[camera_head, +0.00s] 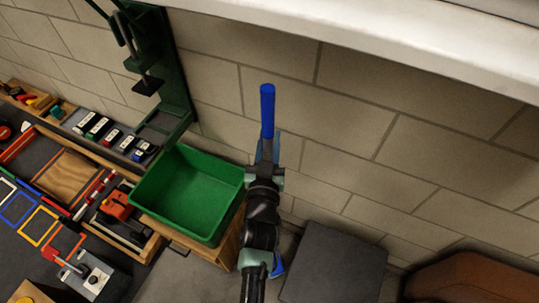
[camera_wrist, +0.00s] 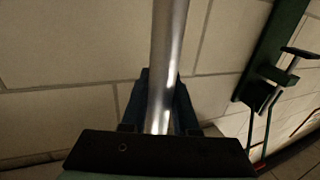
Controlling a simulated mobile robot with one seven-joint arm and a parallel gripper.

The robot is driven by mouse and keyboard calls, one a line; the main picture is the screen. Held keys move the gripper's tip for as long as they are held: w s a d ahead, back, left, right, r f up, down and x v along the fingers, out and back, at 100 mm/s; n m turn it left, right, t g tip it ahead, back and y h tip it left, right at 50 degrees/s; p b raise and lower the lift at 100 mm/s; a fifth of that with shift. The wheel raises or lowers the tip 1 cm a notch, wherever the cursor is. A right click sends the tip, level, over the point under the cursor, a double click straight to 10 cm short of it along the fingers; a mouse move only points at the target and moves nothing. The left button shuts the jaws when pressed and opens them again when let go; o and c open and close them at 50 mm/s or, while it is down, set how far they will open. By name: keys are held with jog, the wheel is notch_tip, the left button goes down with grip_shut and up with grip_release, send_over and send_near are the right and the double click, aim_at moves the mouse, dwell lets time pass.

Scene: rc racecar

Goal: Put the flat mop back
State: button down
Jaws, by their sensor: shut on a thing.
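The flat mop shows in the head view as a blue handle end (camera_head: 268,108) standing upright in front of the block wall. My gripper (camera_head: 267,150) is shut around the mop's pole just below that blue end. In the wrist view the mop's silver pole (camera_wrist: 168,50) runs down between the two dark fingers of my gripper (camera_wrist: 160,105). A small blue piece (camera_head: 278,266) shows low beside my arm and may be part of the mop's head. My arm hides most of the lower pole.
A green bin (camera_head: 190,190) stands on a wooden box close left of my arm. A green stand (camera_head: 165,70) is on the wall behind it. A dark grey flat-topped block (camera_head: 333,265) and a brown object (camera_head: 470,280) lie to the right. A cluttered workbench fills the left.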

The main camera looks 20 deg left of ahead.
jog(key=shift+w+f+b, duration=0.1)
jog(key=shift+f+b, duration=0.85)
jog(key=shift+f, duration=0.8)
jog(key=c, duration=1.1)
grip_release()
jog(key=shift+f, duration=0.2)
jog(key=o, duration=0.4)
jog(key=v, duration=1.2)
jog(key=shift+r, duration=0.15)
